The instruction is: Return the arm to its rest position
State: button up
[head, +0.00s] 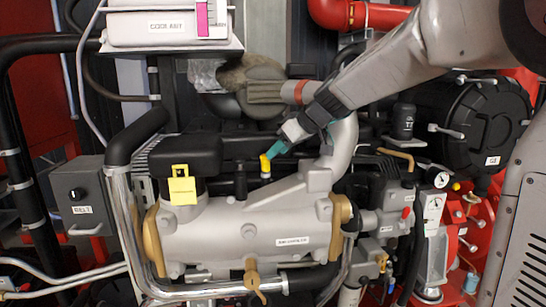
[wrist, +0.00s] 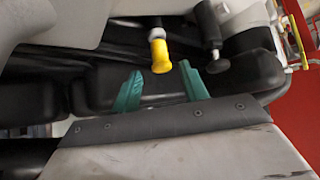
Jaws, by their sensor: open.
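My gripper (head: 277,149) has green fingertips and is over the top of the grey engine block in the head view. In the wrist view my gripper (wrist: 163,92) shows its two green fingers spread apart with nothing between them. A yellow-handled stick or cap (head: 265,165) stands upright just left of and below the fingertips in the head view. The same yellow handle (wrist: 160,56) shows beyond the fingers in the wrist view, apart from them. My arm reaches in from the upper right.
A grey cylinder housing (head: 240,240) fills the lower middle, with a yellow tag (head: 182,185) at its upper left. A white coolant tank (head: 165,27) is at the top left. A red pipe (head: 360,14) and black air filter (head: 480,115) are near my arm. A grey switch box (head: 80,195) is at left.

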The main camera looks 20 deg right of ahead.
jog(key=shift+s+d+r, duration=0.1)
jog(key=shift+s+r, duration=0.05)
dwell(0.3)
jog(key=shift+s, duration=0.3)
jog(key=s+f+m+g+h, duration=0.1)
jog(key=s+f+m+g, duration=0.1)
jog(key=s, duration=1)
jog(key=s+f+m+g+h, duration=0.2)
jog(key=s+f, duration=0.3)
jog(key=s, duration=0.8)
jog(key=s+f+m+g+h, duration=0.2)
jog(key=s+f, duration=0.2)
jog(key=s, duration=0.8)
jog(key=shift+s+m, duration=0.15)
jog(key=shift+m, duration=0.25)
